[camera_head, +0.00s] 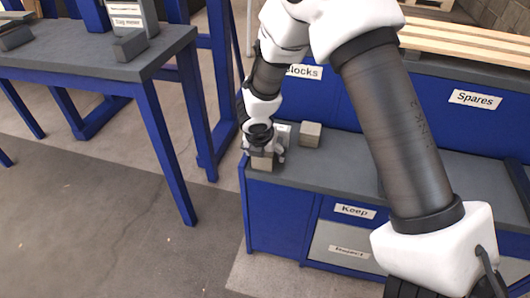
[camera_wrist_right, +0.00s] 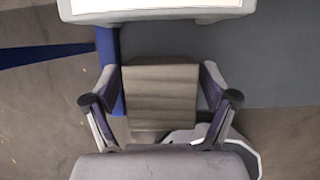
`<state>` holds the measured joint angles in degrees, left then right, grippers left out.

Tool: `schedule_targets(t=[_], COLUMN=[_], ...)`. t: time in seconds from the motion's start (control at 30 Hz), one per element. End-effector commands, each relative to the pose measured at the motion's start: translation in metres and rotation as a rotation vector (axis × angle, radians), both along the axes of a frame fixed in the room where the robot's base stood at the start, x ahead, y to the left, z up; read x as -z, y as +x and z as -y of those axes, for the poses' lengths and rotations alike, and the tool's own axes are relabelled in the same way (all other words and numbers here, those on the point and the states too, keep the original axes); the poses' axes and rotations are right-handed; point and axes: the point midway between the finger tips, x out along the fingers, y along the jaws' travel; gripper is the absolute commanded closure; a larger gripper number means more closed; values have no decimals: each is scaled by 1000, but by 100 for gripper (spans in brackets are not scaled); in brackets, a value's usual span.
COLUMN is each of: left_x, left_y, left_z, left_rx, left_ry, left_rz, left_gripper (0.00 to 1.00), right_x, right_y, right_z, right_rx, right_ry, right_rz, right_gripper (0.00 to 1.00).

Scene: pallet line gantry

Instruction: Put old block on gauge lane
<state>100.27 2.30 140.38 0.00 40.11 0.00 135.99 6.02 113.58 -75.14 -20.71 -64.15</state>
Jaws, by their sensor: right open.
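A wooden-looking block (camera_wrist_right: 160,95) sits between the two fingers of my right gripper (camera_wrist_right: 160,88) in the right wrist view. The fingers are open on either side of it. In the head view my right gripper (camera_head: 265,148) is at the left end of the grey bench, over this block (camera_head: 263,164), which is partly hidden by the gripper. A second pale block (camera_head: 311,133) stands on the bench just to the right. I cannot tell from looks which block is the old one. No gauge lane label is readable. My left gripper is out of view.
The blue bench (camera_head: 270,207) has signs reading "Blocks", "Spares" (camera_head: 475,99) and "Keep" (camera_head: 355,211). My right arm hides part of its top. A separate blue-legged table (camera_head: 70,50) with dark blocks and a small sign stands at left, across open floor.

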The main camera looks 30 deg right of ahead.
Motion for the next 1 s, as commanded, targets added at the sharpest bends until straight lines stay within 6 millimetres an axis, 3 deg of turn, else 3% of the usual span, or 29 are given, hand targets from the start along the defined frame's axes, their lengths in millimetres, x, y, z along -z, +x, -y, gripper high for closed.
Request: schedule_targets(t=[0.23, 0.6, 0.77, 0.87, 0.97, 1.0], left_x=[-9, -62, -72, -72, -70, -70], left_y=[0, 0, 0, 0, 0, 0], left_z=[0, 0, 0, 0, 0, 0], left_rx=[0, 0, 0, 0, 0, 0], left_ry=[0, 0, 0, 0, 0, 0], left_rz=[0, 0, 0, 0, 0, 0], left_gripper=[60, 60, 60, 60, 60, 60], right_x=[-12, -98, -113, -94, -36, -6], right_y=[-1, -23, -30, -42, -79, -102], right_z=[-2, -27, -34, -43, -67, -81], right_rx=[0, -1, 2, 72, 337, 525], right_ry=[-1, -2, 1, 61, 240, 332], right_rz=[1, 1, -1, -17, -65, -90], right_gripper=[15, 15, 15, 15, 15, 15])
